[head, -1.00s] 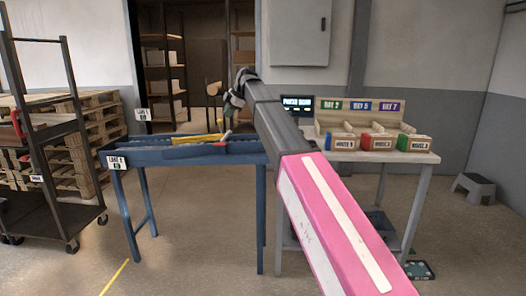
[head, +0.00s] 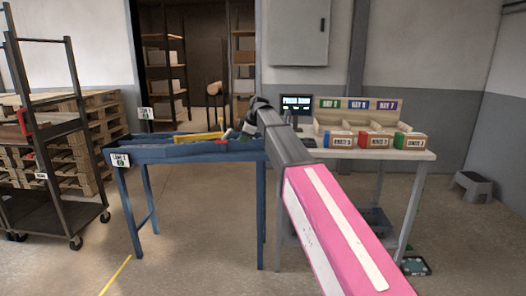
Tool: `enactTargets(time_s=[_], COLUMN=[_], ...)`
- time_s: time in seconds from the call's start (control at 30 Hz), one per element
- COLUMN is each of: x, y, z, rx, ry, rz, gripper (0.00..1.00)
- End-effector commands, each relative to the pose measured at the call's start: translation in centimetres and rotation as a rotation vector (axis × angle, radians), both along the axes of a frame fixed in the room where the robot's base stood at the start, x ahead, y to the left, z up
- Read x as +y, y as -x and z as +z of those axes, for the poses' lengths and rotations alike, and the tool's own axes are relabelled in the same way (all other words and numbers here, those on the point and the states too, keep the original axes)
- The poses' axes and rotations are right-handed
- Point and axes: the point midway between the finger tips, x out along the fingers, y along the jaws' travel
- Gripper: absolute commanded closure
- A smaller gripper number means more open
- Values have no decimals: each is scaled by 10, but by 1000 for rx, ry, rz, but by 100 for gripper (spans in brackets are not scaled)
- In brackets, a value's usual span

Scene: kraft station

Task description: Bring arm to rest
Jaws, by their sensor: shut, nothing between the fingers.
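My arm, with a pink and white section, reaches forward from the lower right to the middle of the head view. My gripper (head: 230,133) is at its far end, small and partly hidden by my wrist. It is shut and empty, and it appears over the right part of the blue lane table (head: 150,155). A small red piece (head: 221,142) shows close to it; I cannot tell whether they touch.
A yellow strip (head: 200,136) lies along the blue table. To the right, a bench (head: 410,155) bears a screen (head: 296,101), a labelled bay rack (head: 388,105) and several colored boxes (head: 374,140). A dark cart (head: 75,205) stands left, a step stool (head: 473,186) right.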

Motion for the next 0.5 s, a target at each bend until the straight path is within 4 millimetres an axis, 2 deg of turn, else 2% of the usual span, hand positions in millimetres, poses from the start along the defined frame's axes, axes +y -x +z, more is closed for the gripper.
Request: enactTargets(time_s=[0.03,0.27,0.5], x=[-12,-74,-141], y=[9,50,109], z=[-20,-121,-218], rx=[25,166,296], ry=[6,39,79], rz=[-47,-357,-708], gripper=[100,100,100])
